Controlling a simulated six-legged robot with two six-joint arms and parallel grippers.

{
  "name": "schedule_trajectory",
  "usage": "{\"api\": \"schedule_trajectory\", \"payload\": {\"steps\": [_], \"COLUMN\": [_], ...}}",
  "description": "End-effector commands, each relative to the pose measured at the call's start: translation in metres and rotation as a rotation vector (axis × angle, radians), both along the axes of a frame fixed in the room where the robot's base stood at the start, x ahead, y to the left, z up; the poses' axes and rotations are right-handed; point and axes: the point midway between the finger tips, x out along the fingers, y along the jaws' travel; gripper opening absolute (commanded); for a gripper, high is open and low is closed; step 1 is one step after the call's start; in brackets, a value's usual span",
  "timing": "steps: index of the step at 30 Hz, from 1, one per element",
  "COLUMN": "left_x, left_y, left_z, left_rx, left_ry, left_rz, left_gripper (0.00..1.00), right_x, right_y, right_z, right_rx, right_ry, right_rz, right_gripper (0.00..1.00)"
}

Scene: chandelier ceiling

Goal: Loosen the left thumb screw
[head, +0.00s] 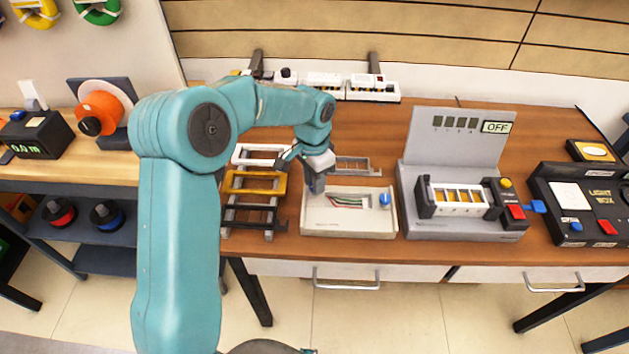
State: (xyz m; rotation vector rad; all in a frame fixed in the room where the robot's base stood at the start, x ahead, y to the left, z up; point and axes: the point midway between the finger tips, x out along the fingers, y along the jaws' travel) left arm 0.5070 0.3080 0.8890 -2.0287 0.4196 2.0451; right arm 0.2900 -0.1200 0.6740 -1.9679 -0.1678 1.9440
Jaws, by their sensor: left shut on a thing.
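A white shallow box (348,224) with coloured wires (346,202) in its recess sits on the wooden bench. A blue thumb screw (385,199) stands at the right side of its top. My left gripper (316,186) points down at the matching spot on the left side of the box and is shut. The left thumb screw is hidden by the fingers, between which it appears to be held. My right gripper is not in view.
A rack with white, yellow and black frames (254,184) stands close on the left. A grey frame (353,165) lies behind the box. The bench's front edge is close.

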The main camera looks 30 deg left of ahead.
Motion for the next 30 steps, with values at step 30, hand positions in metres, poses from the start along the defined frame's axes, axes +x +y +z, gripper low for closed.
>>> {"api": "schedule_trajectory", "payload": {"steps": [30], "left_x": [0.000], "left_y": [0.001], "left_z": [0.001], "left_rx": [-0.001], "left_ry": [-0.004], "left_rz": [0.743], "left_gripper": [0.00], "right_x": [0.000], "right_y": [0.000], "right_z": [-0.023], "right_rx": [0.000], "right_ry": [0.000], "right_rz": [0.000], "right_gripper": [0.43]}}
